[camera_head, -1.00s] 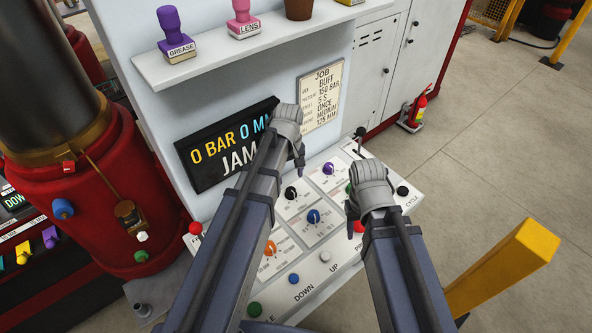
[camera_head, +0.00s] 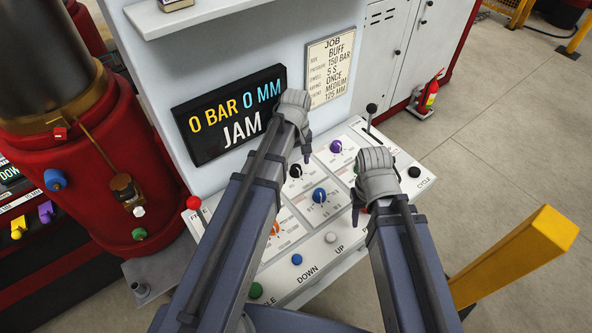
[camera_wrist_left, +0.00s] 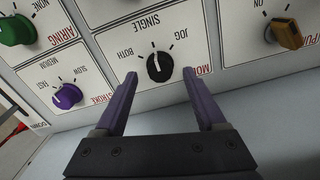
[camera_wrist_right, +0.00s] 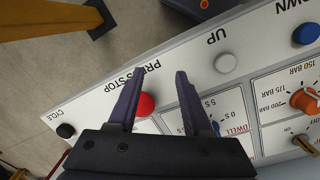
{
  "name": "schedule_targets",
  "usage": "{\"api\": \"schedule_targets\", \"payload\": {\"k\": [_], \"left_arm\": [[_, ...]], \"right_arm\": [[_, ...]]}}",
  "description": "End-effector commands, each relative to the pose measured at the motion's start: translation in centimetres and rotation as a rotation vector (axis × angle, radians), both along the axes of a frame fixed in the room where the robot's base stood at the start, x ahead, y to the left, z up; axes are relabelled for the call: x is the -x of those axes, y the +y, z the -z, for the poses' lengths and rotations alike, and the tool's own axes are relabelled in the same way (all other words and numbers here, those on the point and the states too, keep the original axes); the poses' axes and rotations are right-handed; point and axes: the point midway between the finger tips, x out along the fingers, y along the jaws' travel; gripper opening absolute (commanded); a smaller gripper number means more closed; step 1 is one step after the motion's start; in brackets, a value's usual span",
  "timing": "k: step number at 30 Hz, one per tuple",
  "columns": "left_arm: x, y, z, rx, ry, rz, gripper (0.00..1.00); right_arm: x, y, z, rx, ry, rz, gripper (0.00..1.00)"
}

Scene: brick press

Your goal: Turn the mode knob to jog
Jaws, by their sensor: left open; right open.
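The black mode knob (camera_wrist_left: 159,66) sits on the white panel in the left wrist view, with BOTH, SINGLE and JOG printed around it. Its white mark points roughly at SINGLE. It also shows in the head view (camera_head: 295,171), close to my left gripper (camera_head: 305,155). In the left wrist view my left gripper (camera_wrist_left: 161,82) is open, with its fingers on either side of the knob and no visible contact. My right gripper (camera_head: 356,212) is open and empty over the panel's right part. In the right wrist view its fingers (camera_wrist_right: 160,75) are near the red press stop button (camera_wrist_right: 145,103).
Around the mode knob are a purple knob (camera_wrist_left: 67,96), a green knob (camera_wrist_left: 16,30) and a yellow knob (camera_wrist_left: 286,33). The display (camera_head: 230,113) reads 0 BAR, 0 MM, JAM. A lever (camera_head: 371,108) stands at the panel's far right edge. A yellow post (camera_head: 520,250) stands at right.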

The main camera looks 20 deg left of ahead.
Motion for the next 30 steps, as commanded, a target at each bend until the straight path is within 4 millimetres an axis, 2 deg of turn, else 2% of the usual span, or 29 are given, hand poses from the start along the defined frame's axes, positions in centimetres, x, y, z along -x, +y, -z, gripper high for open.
{"api": "schedule_targets", "payload": {"k": [1, 3, 14, 30], "left_arm": [[-0.01, 0.01, 1.12, 0.0, 0.0, 0.0, 0.73], [-0.01, 0.01, 1.56, 0.0, 0.0, 0.0, 0.73], [0.0, 0.0, 1.69, 0.0, 0.0, 0.0, 0.73], [0.0, 0.0, 1.7, 0.0, 0.0, 0.0, 0.12]], "right_arm": [[0.0, 0.0, 1.13, 0.0, 0.0, 0.0, 0.5], [0.0, 0.0, 1.56, 0.0, 0.0, 0.001, 0.5], [0.0, 0.0, 1.69, 0.0, 0.0, 0.001, 0.5], [0.0, 0.0, 1.69, 0.0, 0.0, 0.001, 0.5]]}}
